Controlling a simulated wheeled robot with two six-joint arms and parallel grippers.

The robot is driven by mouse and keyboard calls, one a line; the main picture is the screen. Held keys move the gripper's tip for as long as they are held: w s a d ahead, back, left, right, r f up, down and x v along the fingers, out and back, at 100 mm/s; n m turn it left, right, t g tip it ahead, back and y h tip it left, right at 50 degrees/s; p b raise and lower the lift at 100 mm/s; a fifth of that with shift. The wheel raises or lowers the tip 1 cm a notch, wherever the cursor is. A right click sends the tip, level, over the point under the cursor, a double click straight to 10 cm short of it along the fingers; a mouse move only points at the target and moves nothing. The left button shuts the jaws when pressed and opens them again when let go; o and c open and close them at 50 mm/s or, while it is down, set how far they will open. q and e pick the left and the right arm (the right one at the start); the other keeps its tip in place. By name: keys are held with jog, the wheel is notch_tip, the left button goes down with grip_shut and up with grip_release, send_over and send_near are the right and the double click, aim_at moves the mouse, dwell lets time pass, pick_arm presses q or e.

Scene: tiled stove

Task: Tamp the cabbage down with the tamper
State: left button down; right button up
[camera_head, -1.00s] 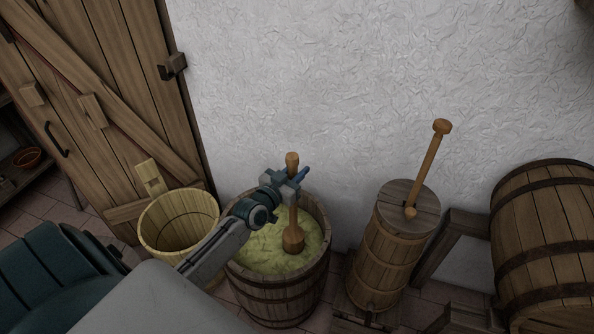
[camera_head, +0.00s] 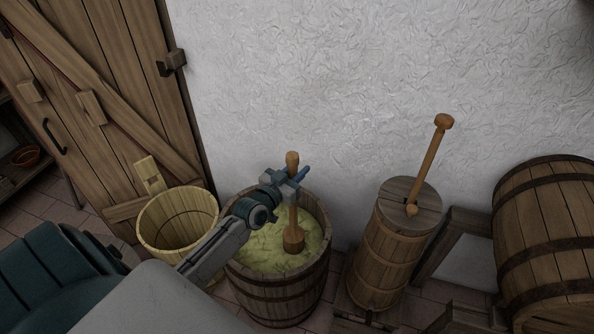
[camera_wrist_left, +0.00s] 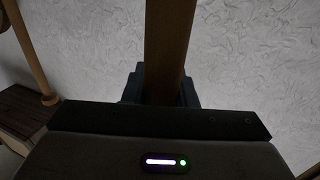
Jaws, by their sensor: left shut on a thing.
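The wooden tamper (camera_head: 294,217) stands nearly upright in the open barrel (camera_head: 277,296). Its wide lower end rests on or just in the pale green shredded cabbage (camera_head: 262,246); I cannot tell how deep. My left gripper (camera_head: 296,180) is shut on the tamper's shaft below its rounded top, above the barrel's rim. In the left wrist view the shaft (camera_wrist_left: 167,45) rises between the dark fingers (camera_wrist_left: 160,84). My right gripper is not in view.
An empty light wooden bucket (camera_head: 178,222) stands left of the barrel. A churn (camera_head: 389,252) with a slanted stick stands to the right, close by. A large barrel (camera_head: 545,235) lies on a stand at far right. The white wall is behind.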

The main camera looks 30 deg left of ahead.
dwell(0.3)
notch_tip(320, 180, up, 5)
jog(key=p, duration=0.5)
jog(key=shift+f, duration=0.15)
